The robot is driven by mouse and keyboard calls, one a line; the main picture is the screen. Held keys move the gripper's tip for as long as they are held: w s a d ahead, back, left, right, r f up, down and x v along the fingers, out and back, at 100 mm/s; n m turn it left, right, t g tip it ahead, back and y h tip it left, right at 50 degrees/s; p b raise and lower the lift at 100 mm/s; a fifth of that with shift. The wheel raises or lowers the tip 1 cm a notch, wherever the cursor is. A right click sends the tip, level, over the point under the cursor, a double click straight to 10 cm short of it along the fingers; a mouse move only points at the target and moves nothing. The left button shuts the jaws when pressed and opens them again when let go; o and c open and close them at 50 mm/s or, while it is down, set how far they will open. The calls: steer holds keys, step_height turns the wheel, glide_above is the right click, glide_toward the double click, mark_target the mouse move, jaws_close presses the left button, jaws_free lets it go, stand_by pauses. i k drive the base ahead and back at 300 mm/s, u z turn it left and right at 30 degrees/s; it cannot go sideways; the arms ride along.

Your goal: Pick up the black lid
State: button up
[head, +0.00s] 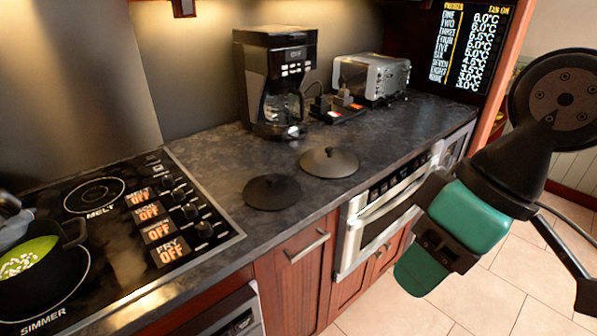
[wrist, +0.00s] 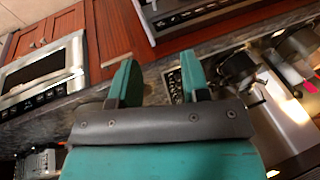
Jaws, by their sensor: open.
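The black lid (head: 272,191) lies flat on the dark countertop, knob up, near the front edge and to the right of the cooktop. A second, grey-brown lid (head: 329,161) lies just behind it to the right. My gripper (head: 425,240) is off to the right in the head view, in front of the counter and well apart from both lids. In the wrist view my gripper (wrist: 159,82) shows two teal fingers spread apart with nothing held between them. I cannot clearly make out the black lid in the wrist view.
A cooktop (head: 110,235) with a dark pot (head: 40,270) fills the left. A coffee maker (head: 275,80) and a toaster (head: 372,77) stand at the back. The microwave drawer (head: 385,215) is under the counter's front edge. Countertop around the lids is mostly clear.

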mark_target(269, 192)
steer(key=u, duration=0.2)
steer(key=i, duration=0.9)
steer(key=u, duration=0.4)
